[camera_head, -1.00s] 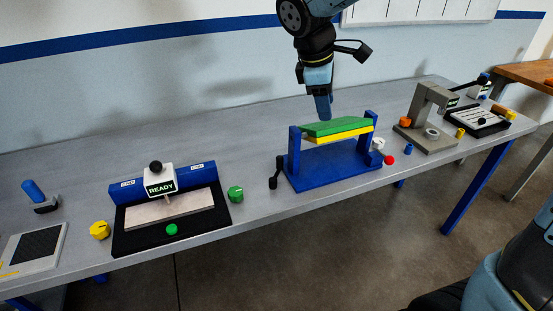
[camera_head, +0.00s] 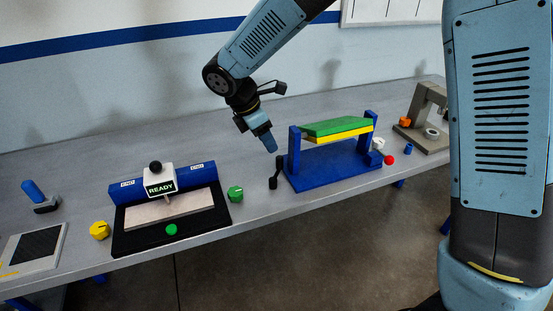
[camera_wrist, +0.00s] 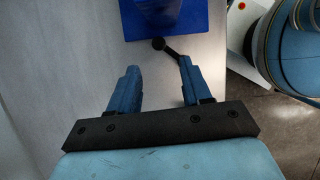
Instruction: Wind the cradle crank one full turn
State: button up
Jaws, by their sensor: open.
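The cradle (camera_head: 332,168) is a blue base with two upright posts and a green-over-yellow plate between them. Its black crank (camera_head: 276,173) sticks out at the left post, with a knob at each visible end. My gripper (camera_head: 268,141) is above the bench, just up and left of the left post, pointing down. In the wrist view my two blue fingers (camera_wrist: 157,78) are spread apart with nothing between them. The crank (camera_wrist: 170,48) shows just beyond the fingertips, beside the blue base (camera_wrist: 170,18). I see no contact with it.
Left of the cradle are a green knob (camera_head: 235,194), a black tray with a READY block (camera_head: 161,181) and a yellow knob (camera_head: 100,230). A red ball (camera_head: 389,160) and a grey press (camera_head: 424,118) stand right. The bench behind the cradle is clear.

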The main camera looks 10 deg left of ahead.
aim_at(278, 159)
jog(key=x, duration=0.9)
jog(key=shift+c, duration=0.2)
grip_shut()
jog(key=shift+d, duration=0.1)
